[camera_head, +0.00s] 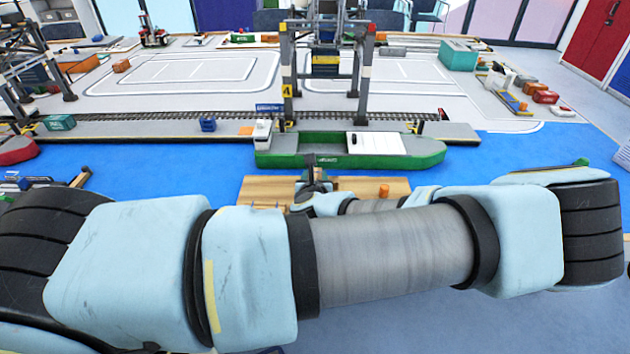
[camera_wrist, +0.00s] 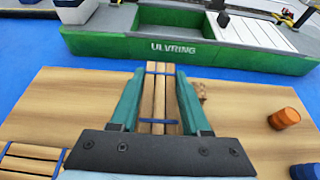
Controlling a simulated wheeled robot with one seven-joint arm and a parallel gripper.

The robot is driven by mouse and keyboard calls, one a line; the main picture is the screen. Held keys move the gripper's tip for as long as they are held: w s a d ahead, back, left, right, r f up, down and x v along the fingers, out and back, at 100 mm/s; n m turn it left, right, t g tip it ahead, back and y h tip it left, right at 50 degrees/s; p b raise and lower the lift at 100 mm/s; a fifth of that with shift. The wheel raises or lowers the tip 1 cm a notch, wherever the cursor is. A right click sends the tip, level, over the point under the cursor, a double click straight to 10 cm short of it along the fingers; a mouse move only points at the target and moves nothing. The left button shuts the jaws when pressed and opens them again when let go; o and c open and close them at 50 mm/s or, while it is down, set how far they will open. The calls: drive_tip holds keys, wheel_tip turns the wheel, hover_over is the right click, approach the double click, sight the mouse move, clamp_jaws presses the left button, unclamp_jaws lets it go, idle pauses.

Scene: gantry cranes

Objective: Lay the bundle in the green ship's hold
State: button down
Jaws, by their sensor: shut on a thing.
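My gripper (camera_wrist: 160,72) is shut on a bundle (camera_wrist: 159,112) of light wooden sticks tied with blue bands. The bundle lies lengthwise between the teal fingers, above or on a wooden board (camera_wrist: 60,100); I cannot tell whether it touches. The green ship (camera_wrist: 185,52), marked ULVRING, lies just beyond the board's far edge. It also shows in the head view (camera_head: 280,158). Its open hold is in the middle, with a white cover over the right part.
Another tied bundle (camera_wrist: 32,160) lies on the board at left. An orange cylinder (camera_wrist: 284,118) and a blue one (camera_wrist: 305,172) stand at right. A gantry crane (camera_head: 363,75) rises behind the ship. Blue floor surrounds the ship's near side.

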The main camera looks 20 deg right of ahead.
drive_tip(key=shift+f, duration=1.05)
drive_tip(key=shift+f, duration=0.1)
drive_tip(key=c, duration=0.7)
unclamp_jaws()
drive_tip(key=shift+o, duration=0.2)
